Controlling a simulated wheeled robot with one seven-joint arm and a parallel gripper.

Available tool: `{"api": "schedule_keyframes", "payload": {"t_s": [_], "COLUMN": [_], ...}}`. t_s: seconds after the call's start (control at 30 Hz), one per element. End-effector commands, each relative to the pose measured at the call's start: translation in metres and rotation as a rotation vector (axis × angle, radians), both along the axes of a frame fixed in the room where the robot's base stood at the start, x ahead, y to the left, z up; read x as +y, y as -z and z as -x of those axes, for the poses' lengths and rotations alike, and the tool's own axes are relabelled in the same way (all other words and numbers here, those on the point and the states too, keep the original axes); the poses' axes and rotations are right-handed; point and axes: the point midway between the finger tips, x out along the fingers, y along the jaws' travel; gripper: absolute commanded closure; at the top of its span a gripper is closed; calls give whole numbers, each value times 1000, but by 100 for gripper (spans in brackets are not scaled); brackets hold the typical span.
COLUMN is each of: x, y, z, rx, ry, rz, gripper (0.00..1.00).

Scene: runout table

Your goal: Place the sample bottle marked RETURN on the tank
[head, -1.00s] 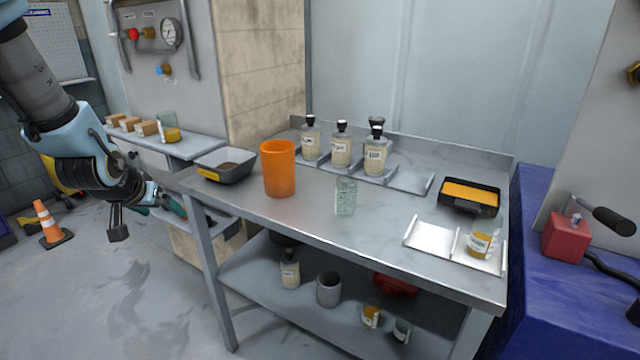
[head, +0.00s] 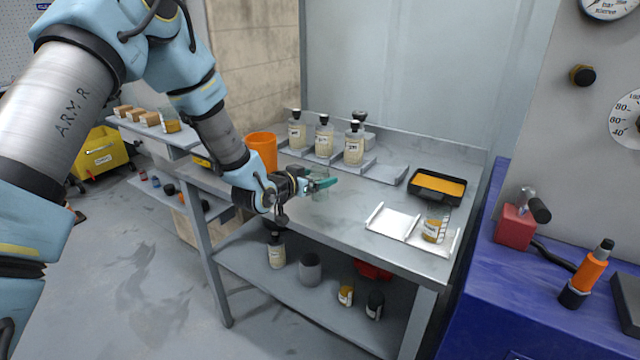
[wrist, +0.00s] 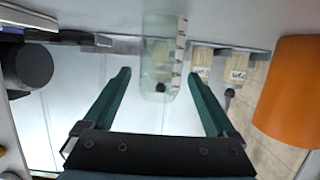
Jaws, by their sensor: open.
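Several capped sample bottles with pale contents stand in the rack at the back of the steel table, including a left one (head: 297,134), a middle one (head: 324,142) and a front right one (head: 354,149). Another capped bottle (head: 277,252) is on the lower shelf. I cannot read which label says RETURN. My gripper (head: 322,184) is open and empty over the table, with green fingers. In the wrist view a clear glass vessel (wrist: 160,60) stands ahead, between the finger lines (wrist: 159,76). A blue tank-like body (head: 475,275) is at the right.
An orange cup (head: 262,147) stands left of my gripper. A red block (head: 514,226) and orange tool (head: 588,272) occupy the blue top.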

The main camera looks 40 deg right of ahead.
Motion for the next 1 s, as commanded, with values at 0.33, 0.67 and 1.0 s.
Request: {"api": "schedule_keyframes", "payload": {"t_s": [0.33,0.67,1.0], "x": [-40,-45,-45], "y": [10,13,13], "z": [-9,-10,-11], "rx": [0,0,0], "ry": [0,0,-1], "rz": [-1,0,0], "gripper": [9,10,48]}}
